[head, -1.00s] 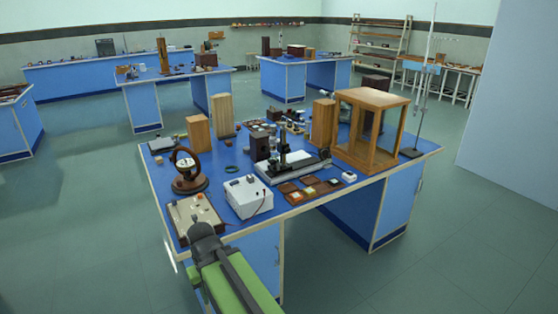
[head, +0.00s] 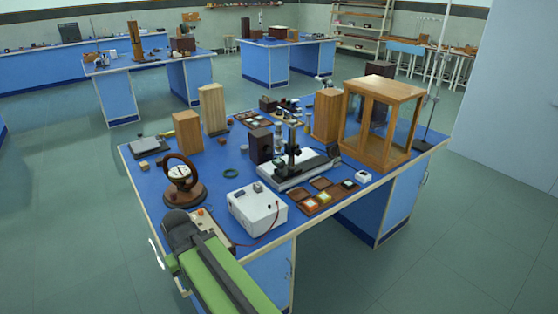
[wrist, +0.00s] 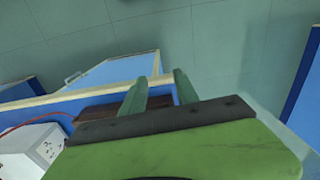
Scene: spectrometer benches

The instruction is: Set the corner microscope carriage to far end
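A microscope (head: 291,150) with a dark upright post stands on a long grey and white bed (head: 295,173) on the near blue bench. I take it to be the corner microscope. Its carriage is too small to make out clearly. My gripper end (head: 184,228) is low in the head view, over the bench's near left corner, well apart from the microscope. In the wrist view my gripper (wrist: 160,86) shows two greenish fingers spread apart with nothing between them. The microscope is not in the wrist view.
A white power box (head: 257,209) with a red lead, a round dial instrument (head: 181,180) and a wooden-framed glass case (head: 380,118) share the bench. Brown slide trays (head: 325,195) lie in front of the microscope. Floor is clear at the right front.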

